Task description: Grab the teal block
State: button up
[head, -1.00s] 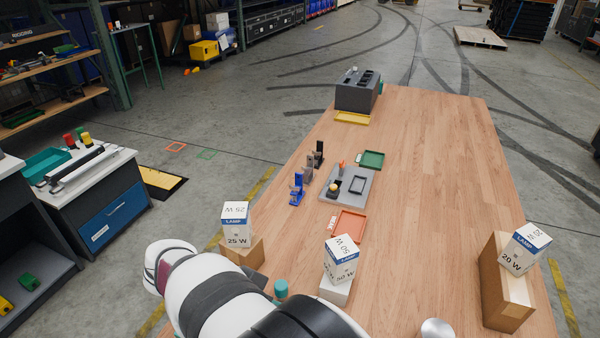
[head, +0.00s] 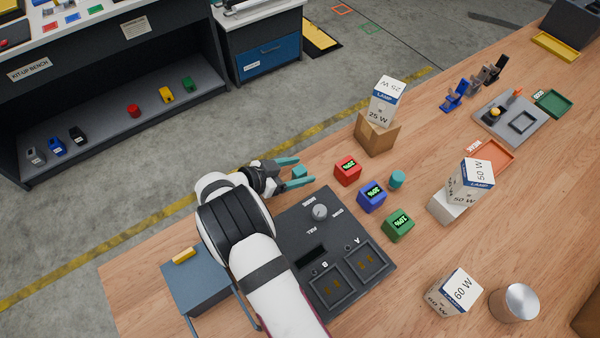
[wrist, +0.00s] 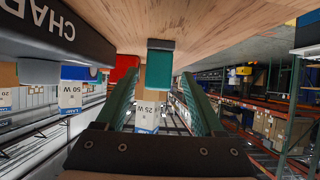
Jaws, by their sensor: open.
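The teal block (head: 299,171) is small and stands on the wooden table near its left edge. My gripper (head: 303,171) reaches to it from the left, with its two teal fingers apart, one on either side of the block. In the wrist view the teal block (wrist: 159,69) shows between the open fingertips (wrist: 159,80), with the table upside down above. A gap shows on each side of it, so the fingers do not seem to touch it. A separate teal cylinder (head: 397,179) stands farther right.
Close to the gripper are a grey panel (head: 293,226) with a knob and two sockets, and red (head: 347,171), blue (head: 372,196) and green (head: 398,225) cubes with displays. A brown box (head: 377,137) bears a 25 W lamp box (head: 386,103).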

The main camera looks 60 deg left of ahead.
aim_at(308, 168)
jog(key=x, duration=0.3)
jog(key=shift+w+d, duration=0.15)
jog(key=shift+w, duration=0.1)
grip_shut()
